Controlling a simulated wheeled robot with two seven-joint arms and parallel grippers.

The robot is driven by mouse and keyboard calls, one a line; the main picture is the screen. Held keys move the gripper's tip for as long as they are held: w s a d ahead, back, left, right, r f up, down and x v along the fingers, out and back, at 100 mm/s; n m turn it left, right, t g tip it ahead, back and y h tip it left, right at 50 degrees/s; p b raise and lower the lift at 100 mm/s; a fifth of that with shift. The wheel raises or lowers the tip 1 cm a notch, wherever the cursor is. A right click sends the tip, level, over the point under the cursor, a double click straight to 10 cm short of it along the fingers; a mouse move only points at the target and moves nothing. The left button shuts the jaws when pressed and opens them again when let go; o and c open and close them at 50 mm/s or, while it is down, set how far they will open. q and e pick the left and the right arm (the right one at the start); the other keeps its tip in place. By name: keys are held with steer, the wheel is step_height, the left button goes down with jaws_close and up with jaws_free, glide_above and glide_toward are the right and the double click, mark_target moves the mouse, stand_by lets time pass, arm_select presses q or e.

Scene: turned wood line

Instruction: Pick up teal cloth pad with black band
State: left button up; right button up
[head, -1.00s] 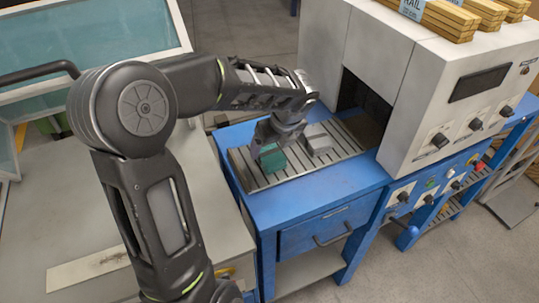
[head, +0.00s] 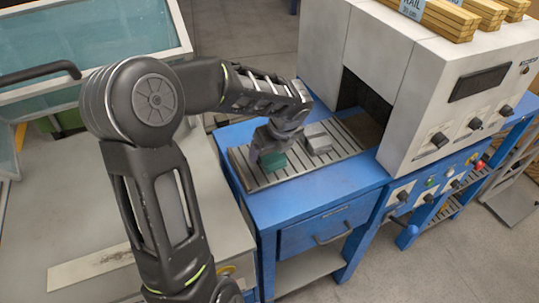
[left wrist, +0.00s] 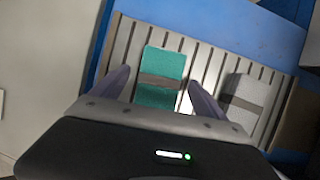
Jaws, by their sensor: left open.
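The teal cloth pad with a dark band across its middle (left wrist: 161,64) lies on the slatted rack in the left wrist view. It also shows in the head view (head: 272,161), partly hidden by my gripper. My left gripper (left wrist: 156,88) is open, with one finger on each side of the pad's near part; I cannot tell whether they touch it. In the head view the left gripper (head: 266,150) is right over the pad. My right gripper is not in view.
A grey pad with a band (left wrist: 246,98) lies close to the right of the teal pad. The slatted rack (head: 345,146) runs into the opening of a white machine (head: 400,85). A blue cabinet (head: 320,195) carries the rack.

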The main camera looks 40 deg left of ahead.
mark_target(271, 153)
arm_select(q)
steer(key=shift+f, duration=0.25)
stand_by(0.4)
steer(key=c, duration=1.4)
steer(key=shift+c, duration=0.2)
steer(key=shift+r, duration=0.15)
step_height(271, 153, up, 10)
steer(key=shift+r, duration=0.15)
